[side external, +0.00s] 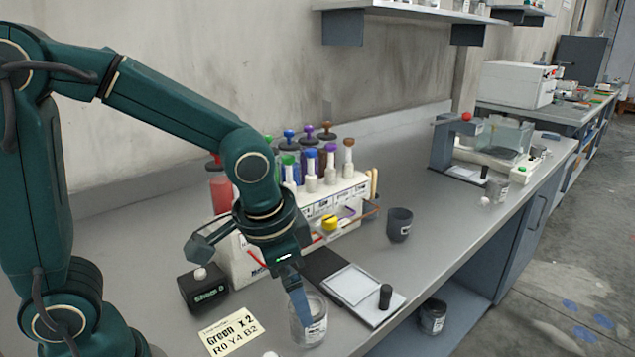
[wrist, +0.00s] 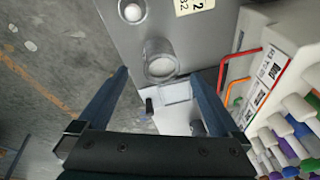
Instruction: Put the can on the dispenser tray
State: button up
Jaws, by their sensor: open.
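The can (side external: 312,333) is a small clear-looking cylinder with a label, upright on the grey bench near its front edge. It also shows in the wrist view (wrist: 161,66), just beyond and between the fingertips. My gripper (side external: 299,301) is open above the can, with one blue finger overlapping its rim in the side view; the other finger is hidden there. Both fingers spread wide in the wrist view (wrist: 160,74), with nothing held. A flat white plate (side external: 352,285) with a black knob lies right of the can, before the dispenser rack (side external: 345,190); I take it as the tray.
A dark cup (side external: 399,226) stands right of the rack. A black box (side external: 203,288) and a paper recipe card (side external: 232,332) lie left of the can. Another dark can (side external: 432,317) sits on the lower shelf. The bench front edge is close to the plate.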

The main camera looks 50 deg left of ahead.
jog(key=n, duration=0.1)
jog(key=w+r+n+t, duration=0.1)
jog(key=shift+a+r+n+h, duration=0.1)
jog(key=shift+a+n+h, duration=0.1)
jog(key=shift+n+h, duration=0.1)
jog(key=shift+n+t, duration=0.3)
jog(key=shift+n, duration=0.2)
notch_tip(320, 180, down, 5)
jog(key=shift+w+r, duration=0.15)
jog(key=shift+r, duration=0.05)
jog(key=shift+x, duration=2.55)
grip_shut()
jog(key=shift+r, duration=0.2)
